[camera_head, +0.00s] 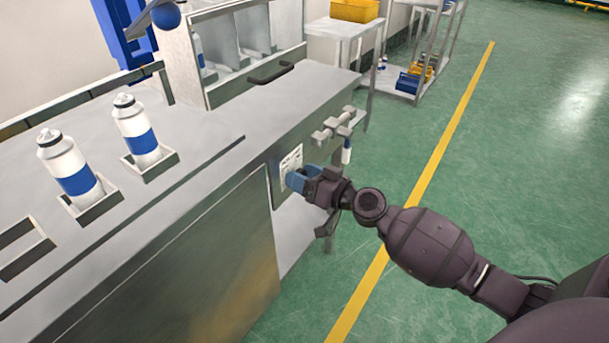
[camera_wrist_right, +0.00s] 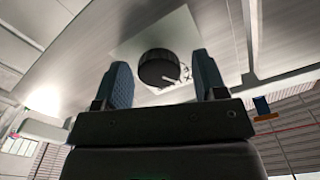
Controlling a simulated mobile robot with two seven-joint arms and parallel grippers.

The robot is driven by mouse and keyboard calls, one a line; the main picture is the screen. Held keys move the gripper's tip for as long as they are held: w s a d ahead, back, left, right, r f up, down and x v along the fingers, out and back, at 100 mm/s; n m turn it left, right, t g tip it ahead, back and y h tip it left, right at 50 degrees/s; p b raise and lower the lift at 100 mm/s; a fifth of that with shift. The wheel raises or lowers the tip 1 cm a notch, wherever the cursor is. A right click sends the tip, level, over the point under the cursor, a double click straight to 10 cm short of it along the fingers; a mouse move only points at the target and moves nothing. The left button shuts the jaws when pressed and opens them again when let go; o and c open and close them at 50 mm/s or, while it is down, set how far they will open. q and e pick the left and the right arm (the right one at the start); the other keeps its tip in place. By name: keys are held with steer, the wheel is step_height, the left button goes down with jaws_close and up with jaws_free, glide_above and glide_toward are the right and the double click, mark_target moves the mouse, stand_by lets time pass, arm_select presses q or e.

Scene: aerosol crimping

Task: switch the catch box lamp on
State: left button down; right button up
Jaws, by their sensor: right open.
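A round black knob (camera_wrist_right: 158,67) with a pale pointer mark sits on a light plate (camera_wrist_right: 135,40) in the right wrist view. In the head view the same plate (camera_head: 291,161) is on the front face of the steel bench, mostly beside my gripper. My right gripper (camera_head: 296,180) has blue fingers and is at the plate. In the right wrist view its open fingers (camera_wrist_right: 165,82) stand on either side of the knob, and I cannot tell whether they touch it. The knob is hidden in the head view. No lit lamp can be made out. My left gripper is not in view.
Two white and blue aerosol cans (camera_head: 72,172) (camera_head: 138,130) stand in square holders on the bench top (camera_head: 215,120). A bracket with a hanging bottle (camera_head: 346,150) juts from the bench front just beyond my gripper. Green floor (camera_head: 500,160) is clear to the right.

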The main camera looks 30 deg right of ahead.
steer(key=shift+c, duration=0.5)
steer(key=c, duration=0.8)
steer(key=shift+m, duration=0.4)
steer(key=shift+d+f+m, duration=0.1)
steer(key=shift+m, duration=2.7)
steer(key=shift+d+f+m, duration=0.1)
steer(key=shift+m, duration=2.7)
